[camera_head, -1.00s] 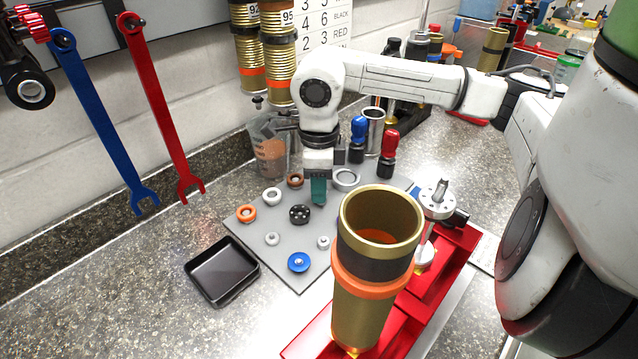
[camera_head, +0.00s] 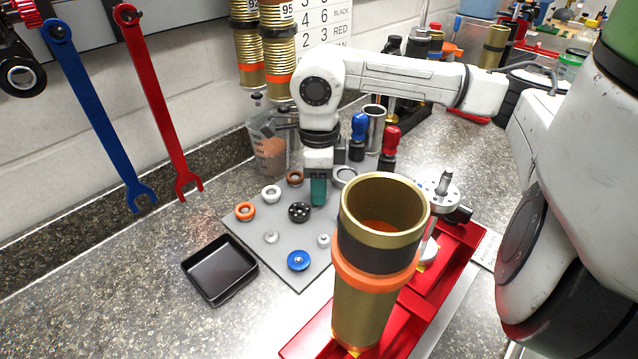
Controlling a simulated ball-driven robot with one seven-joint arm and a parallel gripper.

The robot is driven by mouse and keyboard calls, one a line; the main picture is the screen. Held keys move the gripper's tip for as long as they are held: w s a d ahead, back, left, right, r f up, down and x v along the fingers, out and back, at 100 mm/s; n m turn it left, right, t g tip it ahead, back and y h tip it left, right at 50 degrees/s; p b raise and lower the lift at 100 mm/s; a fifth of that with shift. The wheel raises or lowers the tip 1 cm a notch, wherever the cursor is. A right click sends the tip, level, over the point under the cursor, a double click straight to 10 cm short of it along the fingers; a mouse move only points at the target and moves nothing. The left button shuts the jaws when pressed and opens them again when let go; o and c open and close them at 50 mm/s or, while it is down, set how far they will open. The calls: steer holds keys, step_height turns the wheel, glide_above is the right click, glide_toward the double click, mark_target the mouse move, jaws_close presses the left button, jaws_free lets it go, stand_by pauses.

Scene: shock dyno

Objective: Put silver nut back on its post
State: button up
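A grey mat (camera_head: 290,272) holds several small parts. Two small silver pieces lie on it, one at the left (camera_head: 271,237) and one at the right (camera_head: 323,240); I cannot tell which is the silver nut, and no bare post can be made out. My gripper (camera_head: 318,192) points down at the mat's back part, behind and right of a black holed disc (camera_head: 299,212). Its teal fingers overlap in this view, so their opening and anything between them are hidden.
On the mat are an orange ring (camera_head: 245,211), a white ring (camera_head: 271,194), a brown ring (camera_head: 295,178), a blue disc (camera_head: 298,260) and a larger silver ring (camera_head: 345,176). A tall gold cylinder (camera_head: 360,315) stands at front right. A black tray (camera_head: 220,268) sits left.

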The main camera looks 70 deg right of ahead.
steer(key=o, duration=0.3)
step_height(320, 180, up, 11)
steer(key=shift+f+b, duration=0.1)
steer(key=shift+b, duration=0.25)
stand_by(0.4)
